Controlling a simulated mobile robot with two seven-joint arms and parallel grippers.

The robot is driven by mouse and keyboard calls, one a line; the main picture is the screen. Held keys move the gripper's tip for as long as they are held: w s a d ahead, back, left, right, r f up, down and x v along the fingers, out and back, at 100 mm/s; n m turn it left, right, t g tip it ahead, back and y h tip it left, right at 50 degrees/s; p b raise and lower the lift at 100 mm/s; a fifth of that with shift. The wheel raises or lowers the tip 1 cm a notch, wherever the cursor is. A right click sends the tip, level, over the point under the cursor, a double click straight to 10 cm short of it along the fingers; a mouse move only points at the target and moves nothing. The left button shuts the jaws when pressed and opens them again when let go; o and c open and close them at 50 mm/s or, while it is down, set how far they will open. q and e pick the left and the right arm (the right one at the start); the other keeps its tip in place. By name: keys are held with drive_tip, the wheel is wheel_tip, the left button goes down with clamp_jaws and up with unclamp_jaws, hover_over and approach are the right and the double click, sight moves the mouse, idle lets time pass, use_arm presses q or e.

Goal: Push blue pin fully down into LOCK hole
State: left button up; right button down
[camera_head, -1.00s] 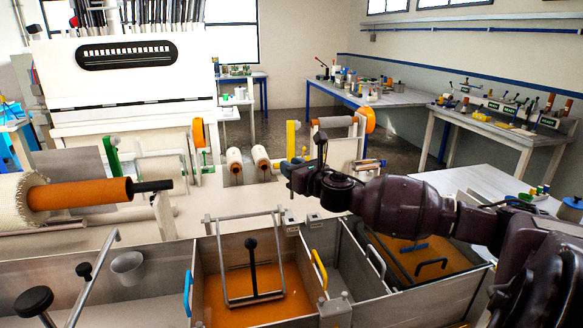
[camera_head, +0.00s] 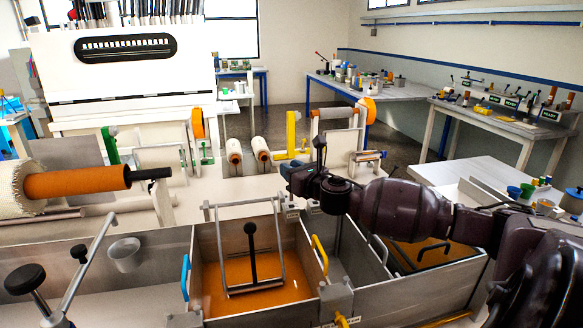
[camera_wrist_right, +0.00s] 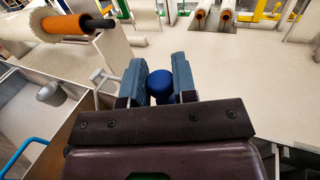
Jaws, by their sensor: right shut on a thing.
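The blue pin's round head (camera_wrist_right: 161,86) shows in the right wrist view, between the two blue-grey fingers of my right gripper (camera_wrist_right: 157,82). My right gripper is shut on it. The pin's lower part is hidden. In the head view my right gripper (camera_head: 287,171) is above the back edge of the open tank, and its fingers are small and dark there. Small label plates sit on the tank's back rim (camera_head: 290,212), too small to read. I cannot make out the LOCK hole or whether the pin is in it. My left gripper is not in view.
The tank (camera_head: 208,262) has orange resin and a metal frame with a black rod (camera_head: 251,245). A blue handle (camera_head: 185,277) and a yellow handle (camera_head: 320,254) stand on its walls. An orange roller (camera_head: 78,182) lies at left. Rollers and yellow posts stand behind the gripper.

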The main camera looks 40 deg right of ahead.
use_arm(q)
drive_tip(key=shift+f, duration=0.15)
use_arm(e)
drive_tip(key=shift+f, duration=0.3)
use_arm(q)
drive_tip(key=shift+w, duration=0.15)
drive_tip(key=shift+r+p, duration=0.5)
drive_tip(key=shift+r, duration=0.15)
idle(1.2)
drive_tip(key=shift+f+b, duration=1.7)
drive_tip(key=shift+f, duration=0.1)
use_arm(e)
drive_tip(key=shift+f, duration=2.5)
drive_tip(key=c, duration=0.8)
unclamp_jaws()
drive_tip(key=shift+s+a, duration=0.2)
drive_tip(key=shift+s, duration=1.6)
drive_tip(key=shift+s+a, duration=0.15)
drive_tip(key=shift+s, duration=1.6)
drive_tip(key=shift+s+a, duration=0.2)
drive_tip(key=shift+s, duration=1.6)
